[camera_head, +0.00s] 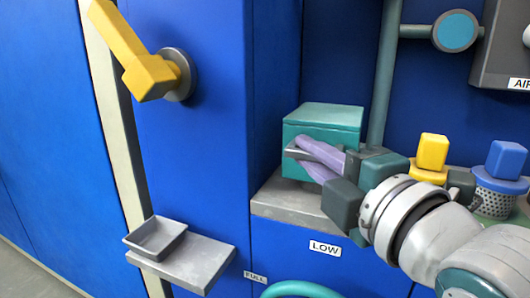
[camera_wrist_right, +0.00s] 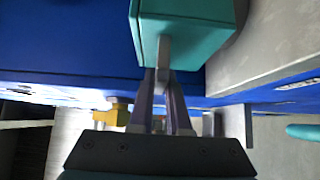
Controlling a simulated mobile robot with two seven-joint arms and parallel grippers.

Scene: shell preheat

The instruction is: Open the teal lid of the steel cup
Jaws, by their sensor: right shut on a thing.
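The teal lid (camera_head: 322,116) looks like a box-shaped cover and sits on a grey ledge at the middle of the head view. Its top and front faces show, and it looks closed. A small grey handle (camera_wrist_right: 164,48) sticks out from its front. My right gripper (camera_head: 303,156) has purple fingers shut on this handle, in front of the lid. In the wrist view the fingers (camera_wrist_right: 163,75) close on either side of the handle below the teal block. I cannot see a steel cup under the lid. My left gripper is not in view.
The grey ledge (camera_head: 285,200) tops a blue cabinet labelled LOW. A yellow lever (camera_head: 130,55) and an empty grey tray (camera_head: 157,239) are at left. Yellow (camera_head: 432,151) and blue (camera_head: 506,159) knobs stand right, near my arm. A teal pipe (camera_head: 384,75) rises behind.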

